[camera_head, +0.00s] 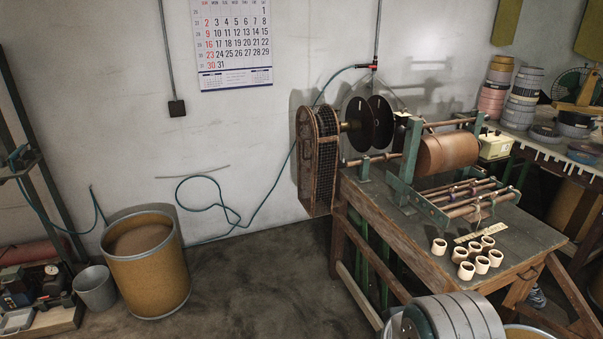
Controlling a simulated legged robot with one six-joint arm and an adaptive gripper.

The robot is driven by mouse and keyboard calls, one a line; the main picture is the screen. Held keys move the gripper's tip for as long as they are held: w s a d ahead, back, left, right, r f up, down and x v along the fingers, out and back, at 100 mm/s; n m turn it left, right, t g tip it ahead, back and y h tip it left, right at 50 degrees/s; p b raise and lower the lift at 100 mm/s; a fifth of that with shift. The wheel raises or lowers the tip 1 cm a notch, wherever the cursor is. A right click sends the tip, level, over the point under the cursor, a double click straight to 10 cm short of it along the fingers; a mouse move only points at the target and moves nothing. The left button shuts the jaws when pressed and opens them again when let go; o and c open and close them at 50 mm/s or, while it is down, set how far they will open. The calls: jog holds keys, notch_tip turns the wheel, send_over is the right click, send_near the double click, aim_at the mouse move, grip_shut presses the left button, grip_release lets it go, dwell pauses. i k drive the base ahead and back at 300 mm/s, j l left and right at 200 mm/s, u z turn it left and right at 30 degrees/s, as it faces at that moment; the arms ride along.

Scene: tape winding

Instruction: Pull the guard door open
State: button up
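The guard (318,155) is a tall, narrow mesh cage with a rusty brown frame and a rounded top. It stands upright at the left end of the winding machine, close to the wall. Its mesh face looks closed over the drive, but I cannot make out a handle or hinge at this size. Two dark discs on a shaft sit just right of it. The machine's large brown roller (447,153) is further right on the wooden bench (395,225). My gripper is not in view.
A brown drum (150,275) and a grey bucket (95,288) stand at the left. A green hose (265,203) hangs by the guard and trails along the wall. Several pale cores (467,270) lie on the bench. The floor (262,285) left of the bench is clear.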

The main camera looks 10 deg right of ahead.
aim_at(301, 163)
jog(key=i+z, duration=0.25)
jog(key=z, duration=0.25)
jog(key=i+j+z, duration=0.15)
jog(key=j, duration=0.15)
jog(key=i+j+z, duration=0.35)
jog(key=j, duration=0.25)
jog(key=j+z, duration=0.2)
jog(key=j, duration=0.15)
jog(key=i+j, duration=0.1)
jog(key=j, duration=0.3)
jog(key=i+j, duration=0.15)
jog(key=j, duration=0.2)
jog(key=i+j, duration=0.1)
jog(key=j, duration=0.3)
jog(key=i+j+z, duration=0.1)
jog(key=j, duration=0.25)
jog(key=i+j, duration=0.15)
jog(key=j, duration=0.25)
jog(key=i+j, duration=0.1)
jog(key=j, duration=0.3)
